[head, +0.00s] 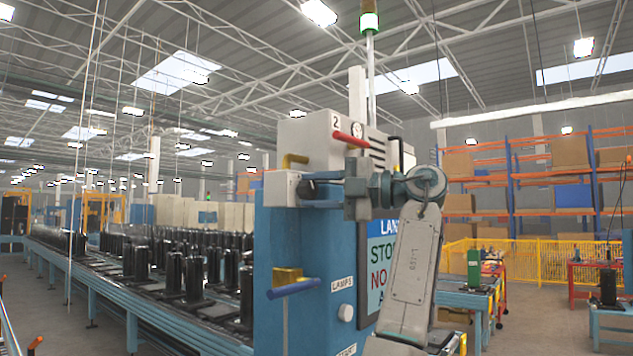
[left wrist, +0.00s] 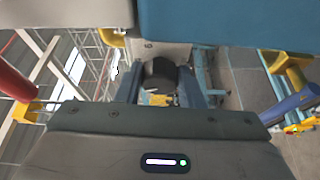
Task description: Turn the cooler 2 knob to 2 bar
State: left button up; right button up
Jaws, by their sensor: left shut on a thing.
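The cooler 2 unit is a white box (head: 306,143) marked "2" on top of a blue cabinet, with a small round gauge (head: 357,131) too small to read. A black knob (head: 308,189) sits on a smaller white block (head: 282,188) at its lower left. My left gripper (head: 322,187) reaches it from the right and is shut on the knob. In the left wrist view the knob (left wrist: 160,74) sits between the two fingers. The knob's marks are hidden or too small to read. My right gripper is not in view.
A blue lever (head: 293,289) on a yellow mount juts out lower on the cabinet (head: 265,250). A conveyor with black cylinders runs at left.

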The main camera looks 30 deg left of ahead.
pick_arm(q)
jog(key=n+p, duration=0.1)
jog(key=n, duration=0.1)
jog(key=n+h+p, duration=0.1)
jog(key=shift+r+n+t+h, duration=0.2)
jog(key=shift+n+t+h, duration=0.1)
jog(key=shift+n+t, duration=0.1)
jog(key=shift+n+t+h+p, duration=0.3)
jog(key=shift+n+t, duration=0.1)
jog(key=shift+n, duration=0.5)
jog(key=shift+f, duration=0.1)
jog(key=o, duration=1)
jog(key=shift+s, duration=0.1)
